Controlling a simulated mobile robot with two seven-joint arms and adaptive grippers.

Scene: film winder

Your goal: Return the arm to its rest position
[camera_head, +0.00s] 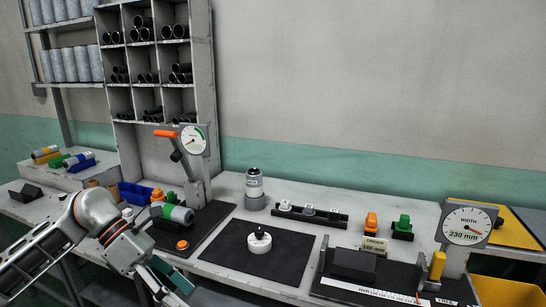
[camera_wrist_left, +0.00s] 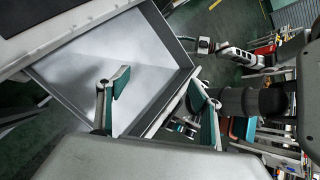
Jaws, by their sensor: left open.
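My left arm comes in from the left in the head view, in front of the bench's front edge. Its gripper (camera_head: 168,283) is low at the bottom of that view, and its tips are partly cut off.
The bench holds a lever press with dial (camera_head: 193,140), a black mat (camera_head: 290,262) with a round white-topped part (camera_head: 259,241), a grey cylinder (camera_head: 254,184), a width gauge (camera_head: 467,225) and a blue bin (camera_head: 135,193). A pigeonhole rack (camera_head: 205,60) stands behind. Open floor (camera_wrist_left: 225,20) lies beyond the drawer.

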